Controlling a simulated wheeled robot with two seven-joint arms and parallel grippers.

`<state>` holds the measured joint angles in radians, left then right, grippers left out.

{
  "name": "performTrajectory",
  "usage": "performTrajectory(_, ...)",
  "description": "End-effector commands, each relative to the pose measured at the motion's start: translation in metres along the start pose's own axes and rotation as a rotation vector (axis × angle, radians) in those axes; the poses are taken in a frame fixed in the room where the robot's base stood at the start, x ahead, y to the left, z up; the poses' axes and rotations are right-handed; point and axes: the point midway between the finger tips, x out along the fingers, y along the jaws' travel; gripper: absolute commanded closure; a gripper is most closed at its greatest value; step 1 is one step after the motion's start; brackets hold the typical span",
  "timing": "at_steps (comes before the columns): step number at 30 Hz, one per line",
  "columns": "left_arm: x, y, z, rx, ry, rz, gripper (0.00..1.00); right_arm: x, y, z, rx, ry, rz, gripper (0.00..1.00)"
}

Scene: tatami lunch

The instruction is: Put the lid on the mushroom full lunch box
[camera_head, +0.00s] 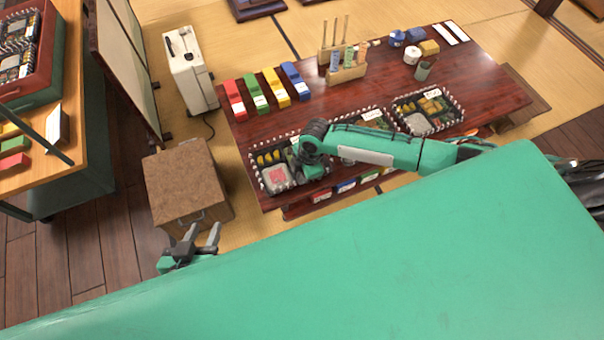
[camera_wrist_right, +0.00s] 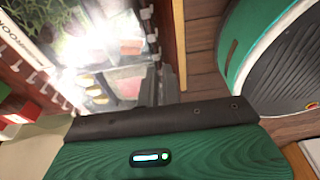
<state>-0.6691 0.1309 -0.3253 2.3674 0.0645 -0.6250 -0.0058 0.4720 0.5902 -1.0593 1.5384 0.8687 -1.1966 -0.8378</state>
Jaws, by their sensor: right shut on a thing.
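My right gripper (camera_head: 308,150) is over the right part of the leftmost lunch box (camera_head: 267,190) on the low table and partly covers it. In the right wrist view the right gripper (camera_wrist_right: 166,95) is shut on the edge of a clear, shiny sheet that looks like the lid (camera_wrist_right: 90,78). Strong glare hides much of it. Food compartments show through it, and a white label (camera_wrist_right: 18,45) with part of the word mushroom is beside them. I cannot tell whether the lid touches the box. My left gripper (camera_head: 202,240) is open and empty, away from the table.
More lunch boxes stand along the table's front, the right one (camera_head: 428,110) in clear view. Red, green, yellow and blue blocks (camera_head: 267,90) line the table's back left. A wooden holder (camera_head: 346,73) stands behind. A brown box (camera_head: 187,183) is left of the table.

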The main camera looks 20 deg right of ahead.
Motion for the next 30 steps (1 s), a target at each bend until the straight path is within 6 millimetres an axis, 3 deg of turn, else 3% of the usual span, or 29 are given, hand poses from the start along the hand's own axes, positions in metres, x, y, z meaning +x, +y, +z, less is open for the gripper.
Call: performTrajectory(30, -0.0011, 0.0004, -0.0021, 0.000, 0.000, 0.000, 0.64, 0.0057, 0.0002, 0.0012, 0.000, 0.000, 0.000, 1.00)
